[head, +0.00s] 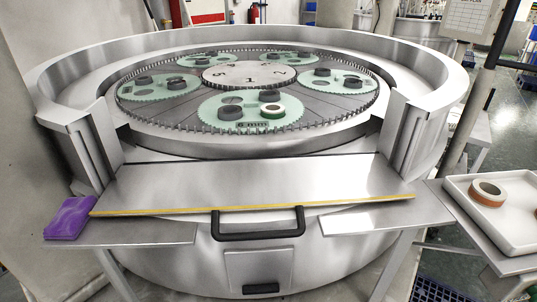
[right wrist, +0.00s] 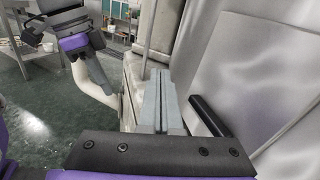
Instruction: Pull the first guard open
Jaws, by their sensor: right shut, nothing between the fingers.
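The guard (head: 250,185) is a plain metal panel with a yellow front edge. In the head view it lies folded down, nearly flat, in front of the gap in the machine's round rim. Its black handle (head: 258,223) hangs at the front edge. Neither gripper shows in the head view. In the right wrist view my right gripper (right wrist: 161,100) is shut and empty. A black bar (right wrist: 209,116), probably a handle, is beside its fingers against a silvery surface. My left arm's dark end (right wrist: 40,35) shows at upper left; its jaws are unclear.
Behind the guard, the toothed plate (head: 163,121) carries green carriers with dark and ringed parts. A purple item (head: 70,217) lies on the left shelf. A white tray (head: 510,232) with a ringed part (head: 487,193) stands at right. Metal posts (head: 410,140) flank the opening.

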